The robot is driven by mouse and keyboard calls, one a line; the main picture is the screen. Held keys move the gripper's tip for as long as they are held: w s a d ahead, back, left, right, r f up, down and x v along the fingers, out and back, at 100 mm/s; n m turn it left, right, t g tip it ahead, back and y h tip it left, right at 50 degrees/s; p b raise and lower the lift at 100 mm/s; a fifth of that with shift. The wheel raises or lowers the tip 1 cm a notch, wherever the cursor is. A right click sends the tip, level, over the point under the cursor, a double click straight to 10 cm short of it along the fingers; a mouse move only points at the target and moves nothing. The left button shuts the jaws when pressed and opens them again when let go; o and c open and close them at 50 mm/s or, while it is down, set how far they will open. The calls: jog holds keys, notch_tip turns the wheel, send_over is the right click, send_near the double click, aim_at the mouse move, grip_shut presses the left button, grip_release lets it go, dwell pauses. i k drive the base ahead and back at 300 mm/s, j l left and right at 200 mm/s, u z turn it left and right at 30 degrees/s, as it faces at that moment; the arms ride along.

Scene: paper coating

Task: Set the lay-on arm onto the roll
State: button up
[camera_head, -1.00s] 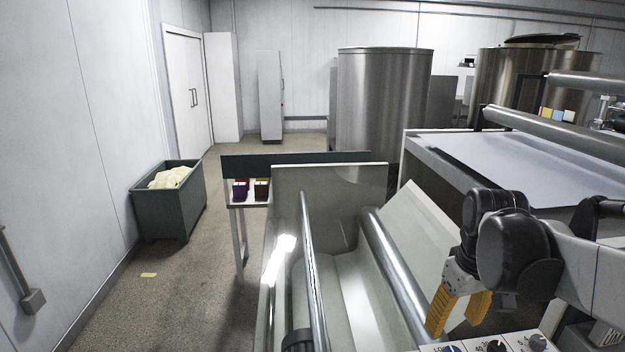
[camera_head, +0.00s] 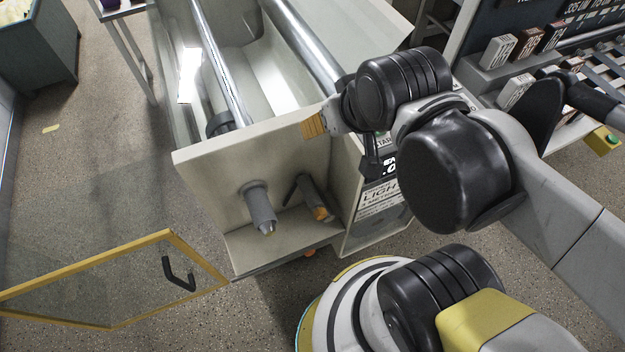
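A pale machine frame stands at upper centre, its end panel (camera_head: 235,165) facing me. Two metal rollers run along its trough: a left roller (camera_head: 222,68) with a dark collar at its near end and a right roller (camera_head: 300,45). Two stubs stick out of the end panel: a grey one (camera_head: 260,207) and a darker one with an orange-brown tip (camera_head: 313,200). I cannot tell which part is the lay-on arm.
A clear door with a yellow frame (camera_head: 190,245) and black handle stands open at lower left. A shelf with labelled boxes (camera_head: 497,52) is at upper right. A green bin (camera_head: 40,45) is at upper left.

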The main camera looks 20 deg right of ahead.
aim_at(314, 201)
jog(key=k+z, duration=0.1)
jog(key=k, duration=0.35)
jog(key=k+l+z, duration=0.15)
jog(key=k, duration=0.35)
jog(key=k+l+z, duration=0.1)
jog(key=k, duration=0.35)
jog(key=k+l+z, duration=0.1)
jog(key=k, duration=0.35)
jog(key=l, duration=0.1)
